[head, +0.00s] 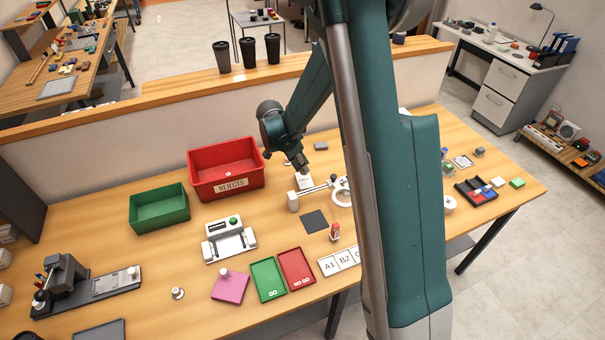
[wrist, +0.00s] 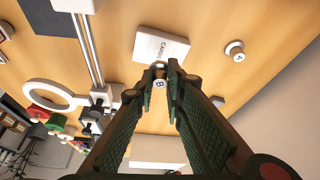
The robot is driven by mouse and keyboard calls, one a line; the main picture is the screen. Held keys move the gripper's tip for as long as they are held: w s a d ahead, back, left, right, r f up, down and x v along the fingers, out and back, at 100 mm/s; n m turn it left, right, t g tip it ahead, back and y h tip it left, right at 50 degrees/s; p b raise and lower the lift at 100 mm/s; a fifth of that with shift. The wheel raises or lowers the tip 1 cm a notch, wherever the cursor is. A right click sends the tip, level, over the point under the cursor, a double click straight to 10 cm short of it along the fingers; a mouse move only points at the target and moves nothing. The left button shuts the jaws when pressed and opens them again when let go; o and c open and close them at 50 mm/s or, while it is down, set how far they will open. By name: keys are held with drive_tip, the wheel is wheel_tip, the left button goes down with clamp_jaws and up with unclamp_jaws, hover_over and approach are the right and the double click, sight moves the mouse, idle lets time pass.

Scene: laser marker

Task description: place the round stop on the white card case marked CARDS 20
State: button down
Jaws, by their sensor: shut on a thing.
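My gripper (head: 301,166) points down over the white card case (head: 304,183) in the head view. In the wrist view, my gripper (wrist: 161,78) is shut on a small round stop (wrist: 160,83) with a white face marked B. The card case (wrist: 160,46) with CARDS lettering lies just beyond the fingertips. The stop overlaps the case's near edge in this view; I cannot tell whether it touches. In the head view the held stop is too small to make out.
A stand with a ring lens (head: 341,190) and rod is close to the case; the ring (wrist: 48,94) is left in the wrist view. Another round stop marked A (wrist: 237,51) stands to the right. A red REJECTS bin (head: 226,170) and dark square mat (head: 314,221) are nearby.

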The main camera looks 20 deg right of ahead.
sight(302, 173)
drive_tip(key=shift+f, duration=0.1)
idle(0.3)
drive_tip(key=shift+f, duration=1.8)
drive_tip(key=shift+f, duration=0.15)
drive_tip(key=c, duration=2.4)
unclamp_jaws()
drive_tip(key=shift+r, duration=0.2)
drive_tip(key=v, duration=1.2)
